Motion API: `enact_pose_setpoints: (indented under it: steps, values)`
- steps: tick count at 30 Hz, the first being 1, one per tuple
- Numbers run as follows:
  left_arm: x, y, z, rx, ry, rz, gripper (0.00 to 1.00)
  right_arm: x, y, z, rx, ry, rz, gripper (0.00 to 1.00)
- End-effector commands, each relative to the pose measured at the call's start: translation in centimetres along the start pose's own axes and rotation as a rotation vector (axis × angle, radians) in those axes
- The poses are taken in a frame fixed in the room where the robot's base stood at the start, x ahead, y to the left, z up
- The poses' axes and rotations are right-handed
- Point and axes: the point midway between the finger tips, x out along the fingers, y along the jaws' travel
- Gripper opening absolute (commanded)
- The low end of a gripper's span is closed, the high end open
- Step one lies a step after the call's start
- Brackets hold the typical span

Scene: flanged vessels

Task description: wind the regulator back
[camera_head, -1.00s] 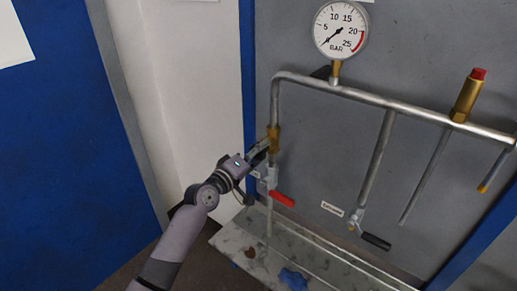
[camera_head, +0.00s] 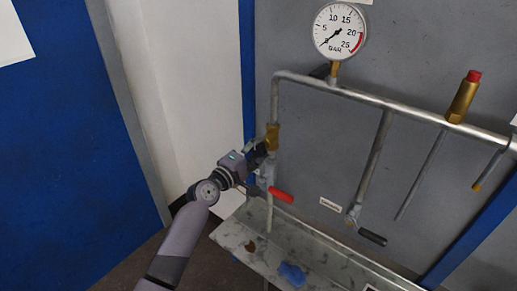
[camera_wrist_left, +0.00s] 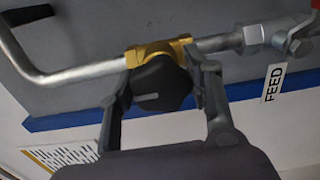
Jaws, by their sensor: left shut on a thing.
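The regulator is a brass body (camera_head: 272,136) on the left vertical pipe, and it also shows in the left wrist view as a brass fitting (camera_wrist_left: 157,48) with a black knob (camera_wrist_left: 161,84). My left gripper (camera_head: 264,148) is at the regulator. In the left wrist view its two fingers (camera_wrist_left: 160,95) stand on either side of the black knob, closed on it. The pressure gauge (camera_head: 340,30) above has its needle low, near the bottom left of the scale. My right gripper is not in view.
A red-handled valve (camera_head: 281,195) sits just below the gripper on the same pipe. A black-handled valve (camera_head: 372,238) hangs further right. A brass relief valve with a red cap (camera_head: 465,97) stands on the manifold pipe (camera_head: 400,102). A metal drip tray (camera_head: 325,262) with a blue rag (camera_head: 292,274) lies below.

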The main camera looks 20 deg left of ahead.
Motion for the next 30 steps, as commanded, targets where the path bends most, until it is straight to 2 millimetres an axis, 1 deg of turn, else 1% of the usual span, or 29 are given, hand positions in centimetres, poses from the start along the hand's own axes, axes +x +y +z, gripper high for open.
enact_pose_setpoints:
  steps: [8,9,17,26,30]
  values:
    - [0.0,0.1,-0.1,-0.004,0.002,0.003,0.18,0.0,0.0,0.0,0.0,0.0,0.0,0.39]
    - [0.0,0.1,-0.1,-0.004,0.002,0.003,0.48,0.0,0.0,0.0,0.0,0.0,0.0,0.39]
    - [0.0,0.1,0.0,-0.002,0.001,0.001,0.66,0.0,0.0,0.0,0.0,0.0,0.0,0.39]
    - [-0.1,0.0,0.0,-0.001,0.0,0.0,0.66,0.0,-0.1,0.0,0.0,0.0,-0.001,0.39]
    - [-1.2,-0.1,-0.1,-0.001,0.001,0.0,0.66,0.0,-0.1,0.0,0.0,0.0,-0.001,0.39]
